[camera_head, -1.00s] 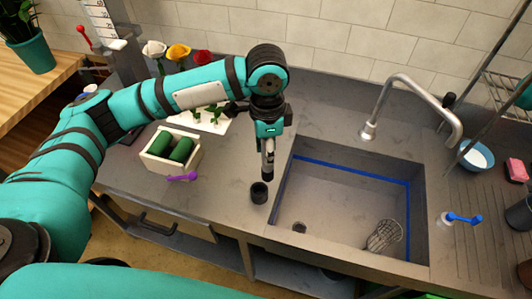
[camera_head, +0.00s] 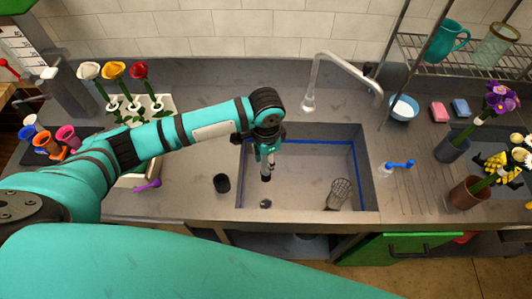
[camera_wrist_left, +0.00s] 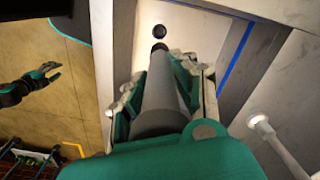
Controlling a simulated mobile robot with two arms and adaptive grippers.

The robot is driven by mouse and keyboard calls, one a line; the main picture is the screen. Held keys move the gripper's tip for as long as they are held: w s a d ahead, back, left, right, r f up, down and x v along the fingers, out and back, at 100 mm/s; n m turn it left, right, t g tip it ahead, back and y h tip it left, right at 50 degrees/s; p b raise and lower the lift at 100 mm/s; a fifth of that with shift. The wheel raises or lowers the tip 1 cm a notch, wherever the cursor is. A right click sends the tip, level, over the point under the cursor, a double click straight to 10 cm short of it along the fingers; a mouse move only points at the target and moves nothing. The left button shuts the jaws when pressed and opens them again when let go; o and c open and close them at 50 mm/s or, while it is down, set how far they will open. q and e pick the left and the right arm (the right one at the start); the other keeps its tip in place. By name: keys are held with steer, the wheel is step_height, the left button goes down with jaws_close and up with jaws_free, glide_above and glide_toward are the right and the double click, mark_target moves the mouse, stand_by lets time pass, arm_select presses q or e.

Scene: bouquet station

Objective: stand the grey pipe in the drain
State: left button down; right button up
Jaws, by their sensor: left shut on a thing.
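My left gripper (camera_head: 266,152) is shut on the grey pipe (camera_head: 265,168) and holds it roughly upright over the left part of the sink. In the left wrist view the pipe (camera_wrist_left: 160,88) runs away from the camera between the fingers, with a dark far end. The drain (camera_head: 265,204) is a dark round hole in the sink floor. It shows just beyond the pipe's end in the left wrist view (camera_wrist_left: 160,31), and the two look apart. What seems to be my right gripper (camera_wrist_left: 45,75) shows small at the left of that view; its jaws are unclear.
The sink (camera_head: 352,203) has a blue line around its inner wall and holds a wire basket (camera_head: 339,193). A blue-handled brush (camera_head: 398,165) is at the right.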

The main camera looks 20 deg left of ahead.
arm_select(q)
steer(key=shift+f, duration=1.35)
steer(key=shift+f+b, duration=0.6)
steer(key=shift+f, duration=0.85)
step_height(320, 180, down, 16)
steer(key=b, duration=1.6)
arm_select(e)
step_height(320, 180, down, 18)
steer(key=shift+s+r, duration=0.2)
steer(key=shift+s, duration=0.25)
steer(key=shift+d+r, duration=0.1)
steer(key=shift+r, duration=0.05)
arm_select(q)
steer(key=shift+p, duration=0.35)
arm_select(e)
steer(key=shift+r, duration=0.4)
arm_select(q)
steer(key=shift+f, duration=0.15)
arm_select(e)
steer(key=shift+f, duration=0.1)
